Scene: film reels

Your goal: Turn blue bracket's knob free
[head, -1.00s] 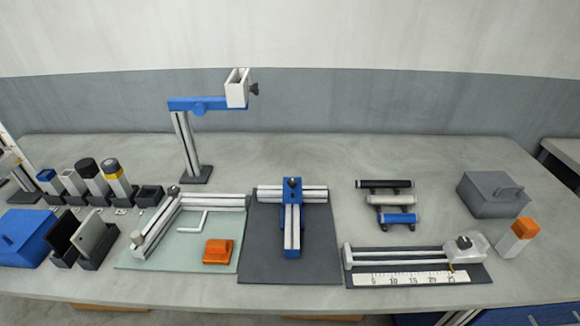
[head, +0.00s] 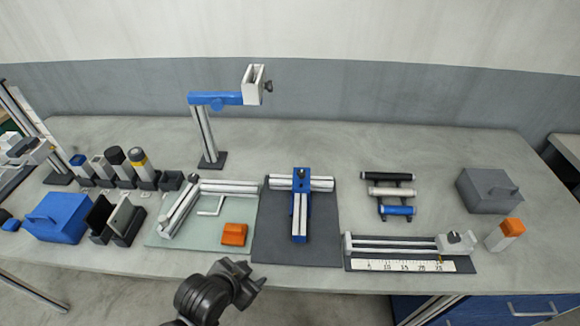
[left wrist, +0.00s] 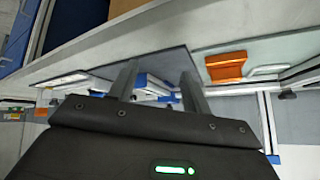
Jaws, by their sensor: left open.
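The blue bracket (head: 300,212) lies on a dark mat (head: 322,240) with aluminium profiles forming a T. Its small dark knob (head: 301,173) sits on top at the far end. My left gripper (head: 252,277) is open and empty in front of the table's front edge, nearer and to the left of the bracket, well apart from it. In the left wrist view the two fingers (left wrist: 160,70) are spread, with blue and silver parts of the bracket assembly (left wrist: 152,86) beyond them. The knob cannot be made out there. My right gripper is not in view.
Left of the mat, a pale green board (head: 160,235) carries profiles and an orange block (head: 234,234). A tall stand with a blue arm (head: 215,100) rises behind. Right are a rack of bars (head: 390,193) and a ruler fixture (head: 400,265). The back centre table is clear.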

